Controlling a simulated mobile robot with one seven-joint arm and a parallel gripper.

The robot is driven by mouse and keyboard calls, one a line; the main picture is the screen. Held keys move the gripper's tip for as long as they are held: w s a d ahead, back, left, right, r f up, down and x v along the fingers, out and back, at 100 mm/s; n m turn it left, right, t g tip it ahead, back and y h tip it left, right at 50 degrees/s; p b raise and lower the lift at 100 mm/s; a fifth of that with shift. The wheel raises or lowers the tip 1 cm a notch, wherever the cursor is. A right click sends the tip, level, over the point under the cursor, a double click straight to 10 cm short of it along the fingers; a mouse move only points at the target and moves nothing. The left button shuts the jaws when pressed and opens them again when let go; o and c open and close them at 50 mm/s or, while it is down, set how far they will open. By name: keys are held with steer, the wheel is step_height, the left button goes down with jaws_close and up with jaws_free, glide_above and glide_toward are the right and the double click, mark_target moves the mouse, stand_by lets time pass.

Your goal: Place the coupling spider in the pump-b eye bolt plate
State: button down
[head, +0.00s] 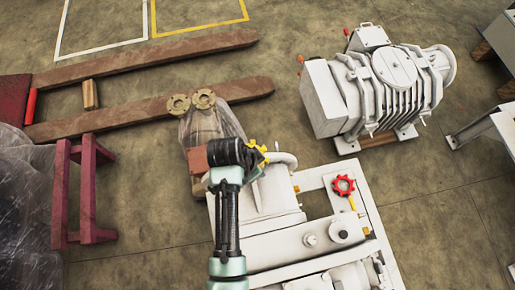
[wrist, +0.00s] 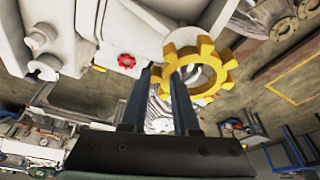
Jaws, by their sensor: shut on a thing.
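The coupling spider is a yellow toothed ring (wrist: 205,48), held tilted at the fingertips of my gripper (wrist: 165,72) in the wrist view. In the head view only a small yellow part of the spider (head: 262,157) shows beside my dark gripper (head: 253,153), above the left end of the near white pump (head: 278,235). The jaws are shut on the spider's rim. A second white ribbed pump (head: 395,75) stands apart at the upper right. No label shows which is pump-b, and I cannot make out the eye bolt plate.
A red handwheel (head: 343,184) sits on the near pump's frame. A dark red stand (head: 85,190) and plastic-wrapped goods (head: 25,200) are at left. Open floor lies between the pumps.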

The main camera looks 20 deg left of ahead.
steer(key=shift+f, duration=2.1)
steer(key=shift+f, duration=0.25)
steer(key=c, duration=0.9)
jaws_free()
steer(key=shift+r, duration=0.1)
steer(key=shift+c, duration=0.2)
steer(key=shift+r, duration=0.15)
